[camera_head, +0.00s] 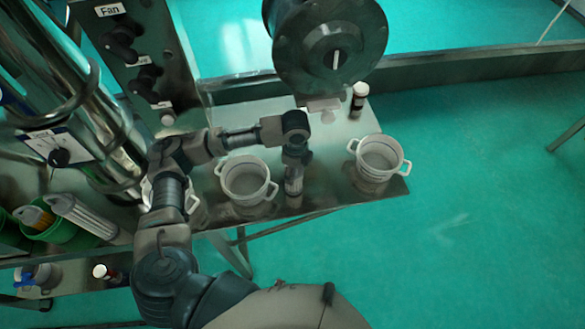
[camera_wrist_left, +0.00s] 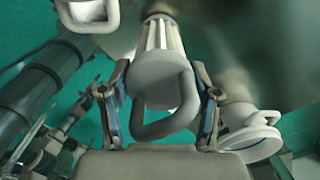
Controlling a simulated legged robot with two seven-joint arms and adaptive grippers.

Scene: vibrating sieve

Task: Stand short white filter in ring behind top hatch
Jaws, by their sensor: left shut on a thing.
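My left gripper (camera_head: 297,158) hangs over the metal table between two white two-handled pots. It is shut on a short white filter (camera_head: 293,186), which is small and partly hidden in the head view. In the left wrist view the filter (camera_wrist_left: 158,72) sits between the fingers (camera_wrist_left: 160,104), showing a pale round cap, a loop handle towards the wrist and a ribbed body pointing away. A large round dark metal housing (camera_head: 350,62) stands at the back of the table; I cannot tell whether it is the top hatch. I cannot make out the ring. My right gripper is not in view.
White pots stand on the table at the middle (camera_head: 246,184) and right (camera_head: 378,160). A small dark bottle with a white cap (camera_head: 359,98) stands behind. Other filters (camera_head: 85,216) lie in a green bin at the left. A labelled control panel (camera_head: 125,50) rises at upper left.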

